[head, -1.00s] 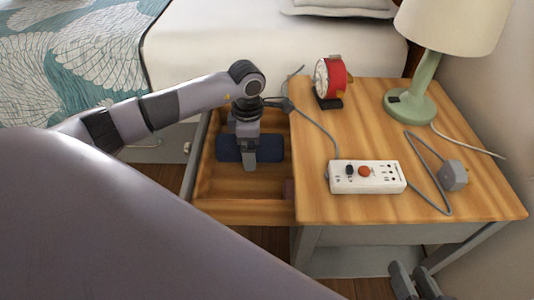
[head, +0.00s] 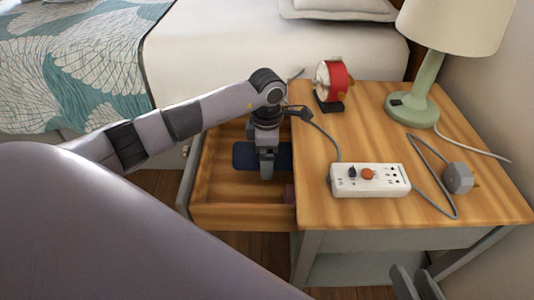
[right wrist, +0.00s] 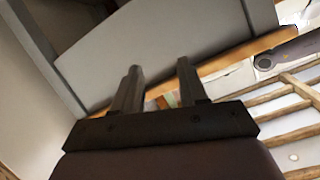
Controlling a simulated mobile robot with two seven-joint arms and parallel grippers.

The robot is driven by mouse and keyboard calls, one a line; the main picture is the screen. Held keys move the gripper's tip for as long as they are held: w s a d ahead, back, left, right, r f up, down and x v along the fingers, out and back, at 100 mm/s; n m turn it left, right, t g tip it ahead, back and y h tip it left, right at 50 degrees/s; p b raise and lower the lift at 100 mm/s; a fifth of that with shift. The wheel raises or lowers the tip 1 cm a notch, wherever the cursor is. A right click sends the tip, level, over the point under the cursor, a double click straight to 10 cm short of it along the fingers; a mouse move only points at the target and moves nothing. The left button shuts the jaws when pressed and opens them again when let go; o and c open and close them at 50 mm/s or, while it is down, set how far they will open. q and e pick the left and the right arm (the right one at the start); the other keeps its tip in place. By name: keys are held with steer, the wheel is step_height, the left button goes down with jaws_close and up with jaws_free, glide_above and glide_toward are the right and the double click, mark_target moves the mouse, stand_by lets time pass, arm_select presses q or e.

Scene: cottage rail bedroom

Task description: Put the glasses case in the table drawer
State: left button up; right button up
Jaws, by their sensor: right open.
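The dark blue glasses case (head: 243,155) is inside the open wooden table drawer (head: 240,215), toward its table side in the head view. My left gripper (head: 267,172) points down into the drawer with its fingers at the case, and appears shut on it. The fingers hide part of the case, and whether it touches the drawer floor is hard to tell. My right gripper (head: 417,285) is low at the bottom right, in front of the table; it is open and empty in the right wrist view (right wrist: 157,82).
The wooden tabletop (head: 390,120) holds a red clock (head: 334,82), a green lamp (head: 413,105), a white power strip (head: 369,180) and a grey plug (head: 458,178) with its cord. The bed (head: 215,60) is behind.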

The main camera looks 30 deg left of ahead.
arm_select(q)
steer(key=o, duration=0.8)
steer(key=shift+f, duration=0.1)
arm_select(e)
steer(key=shift+s+d+f, duration=0.1)
steer(key=shift+s+f, duration=0.05)
arm_select(q)
steer(key=shift+r, duration=0.4)
step_height(320, 180, up, 11)
steer(key=p, duration=0.4)
steer(key=shift+f, duration=0.1)
steer(key=shift+r, duration=0.35)
arm_select(e)
steer(key=shift+s+d+r+h, duration=0.1)
steer(key=shift+d+r+h, duration=0.15)
steer(key=shift+d+h, duration=0.25)
steer(key=shift+s+d+r+h, duration=0.1)
steer(key=shift+d+r+h, duration=0.15)
steer(key=shift+d+h, duration=0.25)
steer(key=shift+d, duration=0.1)
